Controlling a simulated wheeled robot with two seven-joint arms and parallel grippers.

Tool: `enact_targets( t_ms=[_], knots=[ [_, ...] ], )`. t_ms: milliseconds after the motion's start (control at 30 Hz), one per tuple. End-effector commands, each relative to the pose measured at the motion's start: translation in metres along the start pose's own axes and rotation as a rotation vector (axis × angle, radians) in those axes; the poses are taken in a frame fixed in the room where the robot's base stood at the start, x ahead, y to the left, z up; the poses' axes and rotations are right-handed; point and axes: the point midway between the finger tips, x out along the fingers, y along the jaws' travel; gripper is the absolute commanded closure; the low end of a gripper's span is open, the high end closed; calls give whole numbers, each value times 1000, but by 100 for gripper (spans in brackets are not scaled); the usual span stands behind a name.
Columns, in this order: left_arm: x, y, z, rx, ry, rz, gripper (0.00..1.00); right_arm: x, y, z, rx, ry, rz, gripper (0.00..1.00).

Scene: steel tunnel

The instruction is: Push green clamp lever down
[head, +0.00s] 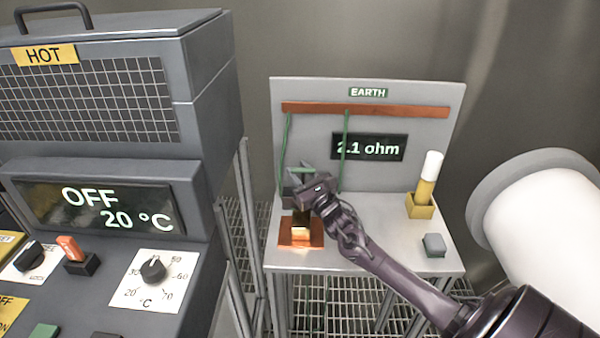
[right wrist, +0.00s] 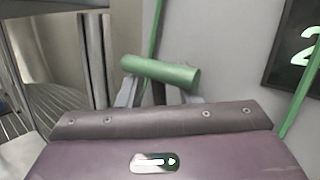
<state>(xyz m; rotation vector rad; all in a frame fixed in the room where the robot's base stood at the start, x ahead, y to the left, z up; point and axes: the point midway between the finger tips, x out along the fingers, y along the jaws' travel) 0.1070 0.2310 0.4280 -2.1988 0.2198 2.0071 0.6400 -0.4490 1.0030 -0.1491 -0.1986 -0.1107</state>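The green clamp lever bar (head: 301,170) is at the left of the earth panel, partly hidden by my right gripper. In the right wrist view the green bar (right wrist: 160,72) lies crosswise and tilts slightly down to the right. My right gripper (head: 298,176) is at the bar. Its two grey fingers (right wrist: 160,94) show apart just under and behind the bar, with a dark post between them. Nothing is seen held; whether the fingers touch the bar cannot be told. My left gripper is out of view.
The panel (head: 425,92) has a copper strip (head: 365,110), green cables and a display (head: 369,148) reading 2.1 ohm. A yellow-white cylinder (head: 428,180) and grey block (head: 434,244) stand right on the bench. A control cabinet (head: 205,120) is close on the left.

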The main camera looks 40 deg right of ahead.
Motion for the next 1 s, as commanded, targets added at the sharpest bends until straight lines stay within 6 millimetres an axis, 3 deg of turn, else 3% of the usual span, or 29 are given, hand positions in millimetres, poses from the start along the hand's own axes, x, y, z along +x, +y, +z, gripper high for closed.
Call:
enact_targets(
  t_ms=[233, 700, 1000],
  knots=[
    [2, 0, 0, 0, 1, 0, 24, -8, 0, -1, -1, 1, 0, 67],
    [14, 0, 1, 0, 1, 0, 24, -71, 0, -2, -1, 2, 1, 67],
    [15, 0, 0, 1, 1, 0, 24, -78, 0, 0, 0, 0, 0, 67]
  ],
)
